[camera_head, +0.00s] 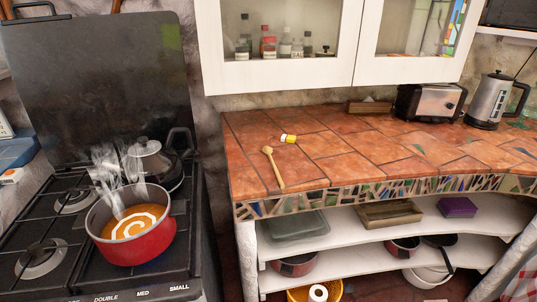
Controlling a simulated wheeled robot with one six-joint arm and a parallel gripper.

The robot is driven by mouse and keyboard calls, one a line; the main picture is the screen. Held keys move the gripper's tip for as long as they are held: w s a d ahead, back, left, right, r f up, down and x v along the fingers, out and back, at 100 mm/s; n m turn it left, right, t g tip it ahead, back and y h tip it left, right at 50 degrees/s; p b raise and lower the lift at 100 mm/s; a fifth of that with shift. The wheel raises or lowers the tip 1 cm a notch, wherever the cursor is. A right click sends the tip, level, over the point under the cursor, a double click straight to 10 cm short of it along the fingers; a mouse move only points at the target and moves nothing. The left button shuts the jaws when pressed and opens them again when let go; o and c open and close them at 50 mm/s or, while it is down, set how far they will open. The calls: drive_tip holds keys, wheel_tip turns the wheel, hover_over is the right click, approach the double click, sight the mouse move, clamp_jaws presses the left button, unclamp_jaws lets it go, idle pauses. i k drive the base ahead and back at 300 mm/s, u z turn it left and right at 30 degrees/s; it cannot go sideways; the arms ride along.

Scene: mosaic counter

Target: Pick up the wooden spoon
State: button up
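The wooden spoon (274,168) lies on the tiled mosaic counter (345,172), near its left front part. Its bowl end points toward the back and its handle runs toward the front edge. The whole spoon shows and nothing covers it. My gripper is not in this view.
A small yellow and white item (288,138) lies just behind the spoon. A toaster (430,103) and a kettle (492,102) stand at the back right. A steaming red pot (139,248) sits on the stove at left. White cabinets (280,80) hang above the counter.

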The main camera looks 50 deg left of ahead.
sight(267, 150)
drive_tip(key=u, duration=0.55)
drive_tip(key=i, duration=0.8)
drive_tip(key=u, duration=1.3)
drive_tip(key=i, duration=0.45)
drive_tip(key=u, duration=0.35)
